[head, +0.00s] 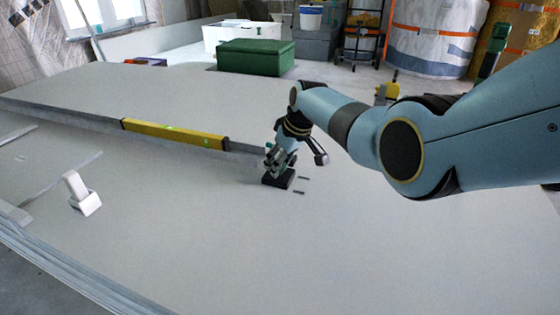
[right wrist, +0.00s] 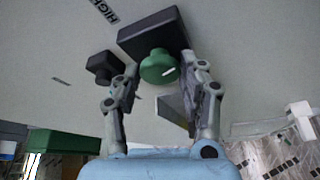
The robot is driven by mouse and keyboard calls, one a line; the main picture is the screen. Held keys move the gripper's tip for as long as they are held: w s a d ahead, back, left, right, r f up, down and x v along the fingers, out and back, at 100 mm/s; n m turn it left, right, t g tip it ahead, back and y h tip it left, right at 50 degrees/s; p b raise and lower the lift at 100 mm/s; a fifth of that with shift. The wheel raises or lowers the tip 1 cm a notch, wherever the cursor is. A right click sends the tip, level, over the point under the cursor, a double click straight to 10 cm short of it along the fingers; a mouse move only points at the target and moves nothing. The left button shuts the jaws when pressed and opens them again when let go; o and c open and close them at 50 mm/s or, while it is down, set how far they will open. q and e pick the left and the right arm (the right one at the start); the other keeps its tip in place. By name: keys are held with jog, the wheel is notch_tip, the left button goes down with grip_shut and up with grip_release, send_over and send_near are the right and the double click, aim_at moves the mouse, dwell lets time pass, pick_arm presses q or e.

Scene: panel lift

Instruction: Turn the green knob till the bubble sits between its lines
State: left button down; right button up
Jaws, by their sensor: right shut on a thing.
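The green knob (right wrist: 158,67) sits on a black block (right wrist: 152,30) in the right wrist view, with a pale mark on its face. My right gripper (right wrist: 160,72) has one finger on each side of the knob and is shut on it. In the head view my right gripper (head: 277,160) is low over the black block (head: 277,181) and hides most of the knob. A yellow level (head: 175,134) lies along the raised panel's edge, with small bright green vials. The bubble is too small to make out. My left gripper is not in view.
A smaller black piece (right wrist: 104,67) is beside the block in the right wrist view. A white upright piece (head: 84,197) stands at the left in the head view. A green box (head: 256,58) is behind the large grey panel (head: 160,95). The front surface is largely clear.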

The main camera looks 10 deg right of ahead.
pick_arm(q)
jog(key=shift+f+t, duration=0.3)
pick_arm(e)
jog(key=shift+n+y, duration=0.4)
jog(key=shift+n, duration=0.6)
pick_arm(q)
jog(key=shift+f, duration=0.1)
pick_arm(e)
jog(key=o, duration=0.9)
jog(key=shift+c, duration=0.2)
jog(key=v, duration=1.2)
jog(key=shift+w, duration=0.25)
